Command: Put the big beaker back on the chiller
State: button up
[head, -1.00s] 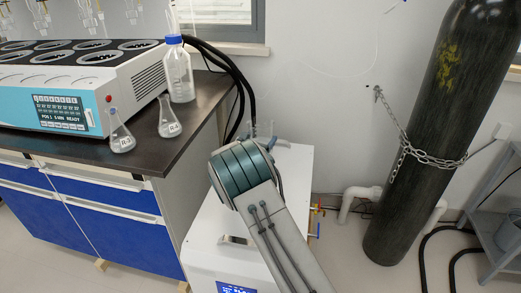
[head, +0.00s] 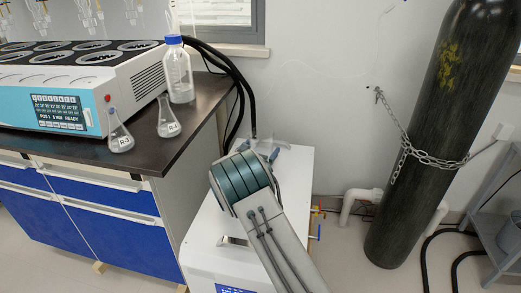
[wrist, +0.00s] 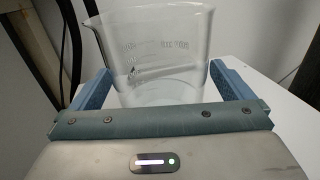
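The big beaker is clear glass with printed marks and a spout. In the wrist view the beaker (wrist: 160,50) stands upright between the two blue fingers of my gripper (wrist: 162,78), whose tips appear to touch its sides. In the head view my gripper (head: 256,150) is over the back of the chiller, and the beaker is mostly hidden behind my wrist. The chiller (head: 205,240) is a white box on the floor with a blue display. Whether the beaker's base touches the chiller top is hidden.
A dark-topped bench (head: 150,155) stands left of the chiller, with two flasks, marked (head: 120,132) and (head: 169,120), and a blue-capped bottle (head: 178,75). Black hoses (head: 238,90) run down behind the chiller. A chained gas cylinder (head: 425,130) stands at the right.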

jog(key=shift+r, duration=0.1)
jog(key=shift+s+a+r, duration=0.1)
jog(key=shift+r, duration=0.05)
jog(key=p+v, duration=0.2)
jog(key=v, duration=0.9)
jog(key=shift+s, duration=0.35)
jog(key=s+d+r+m+g+h, duration=0.1)
jog(key=s+d+r+m+g, duration=0.1)
jog(key=s+d+m+g, duration=0.4)
jog(key=s+d+r+m+g+h, duration=0.1)
jog(key=s+d+r+m+g, duration=0.2)
jog(key=d, duration=0.6)
jog(key=s+d+r+m+g+h, duration=0.1)
jog(key=s+d+m+g, duration=0.25)
jog(key=d+m, duration=0.3)
jog(key=s+d+r+m+g+y, duration=0.1)
jog(key=s+d+m+g+y, duration=0.1)
jog(key=s+m, duration=0.35)
jog(key=s+d+r+m+g+y, duration=0.1)
jog(key=s+d+m+y, duration=0.15)
jog(key=s, duration=0.65)
jog(key=s+a+m+y, duration=0.2)
jog(key=s+m+y, duration=0.1)
jog(key=s, duration=0.2)
jog(key=s+a+r+m+y, duration=0.1)
jog(key=s+a+m+y, duration=0.1)
jog(key=s+m+y, duration=0.1)
jog(key=s+m, duration=0.1)
jog(key=s, duration=0.1)
jog(key=shift+s+a, duration=0.4)
